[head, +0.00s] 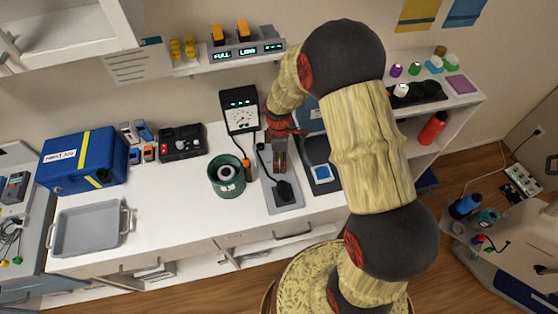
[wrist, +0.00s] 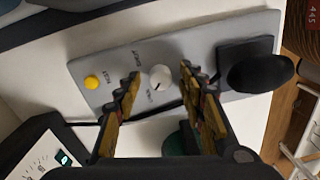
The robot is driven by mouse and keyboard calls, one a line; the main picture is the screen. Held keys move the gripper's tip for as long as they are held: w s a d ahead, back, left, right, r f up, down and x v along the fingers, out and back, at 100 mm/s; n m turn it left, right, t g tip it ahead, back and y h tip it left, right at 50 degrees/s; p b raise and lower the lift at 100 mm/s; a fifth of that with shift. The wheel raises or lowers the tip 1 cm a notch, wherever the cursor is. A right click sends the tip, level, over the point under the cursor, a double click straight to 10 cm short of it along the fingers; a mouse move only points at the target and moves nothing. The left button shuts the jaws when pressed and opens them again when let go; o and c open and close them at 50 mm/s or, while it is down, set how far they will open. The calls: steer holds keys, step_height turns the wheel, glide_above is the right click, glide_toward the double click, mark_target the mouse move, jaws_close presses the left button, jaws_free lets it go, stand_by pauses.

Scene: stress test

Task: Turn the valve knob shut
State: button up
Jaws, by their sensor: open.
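A small white knob (wrist: 160,77) with a dark pointer mark sits on a grey panel (wrist: 215,42). Small printed labels stand beside the knob, too blurred to read surely. My gripper (wrist: 159,82) is open and empty, its two fingers on either side of the knob in the wrist view, with gaps on both sides. I cannot tell how far above the panel the fingertips are. In the head view my gripper (head: 279,166) hangs over the grey panel (head: 290,207) on the counter, and the white knob is hidden there.
On the same panel are a yellow button (wrist: 92,82) and a large black knob (wrist: 258,73) on a dark square base. A green round container (head: 226,178) and a black-and-white meter (head: 240,112) stand close left. The counter's front left is clear beside a grey tray (head: 88,229).

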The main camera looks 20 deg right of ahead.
steer(key=shift+c, duration=0.3)
jaws_close()
steer(key=shift+m, duration=0.3)
steer(key=m, duration=0.3)
steer(key=shift+m+p, duration=0.3)
steer(key=shift+p, duration=0.05)
steer(key=m, duration=0.4)
steer(key=shift+m+p, duration=0.3)
steer(key=m, duration=0.4)
steer(key=shift+m+t+p, duration=0.3)
steer(key=shift+p, duration=0.05)
steer(key=shift+m+p, duration=0.35)
steer(key=shift+m, duration=1.85)
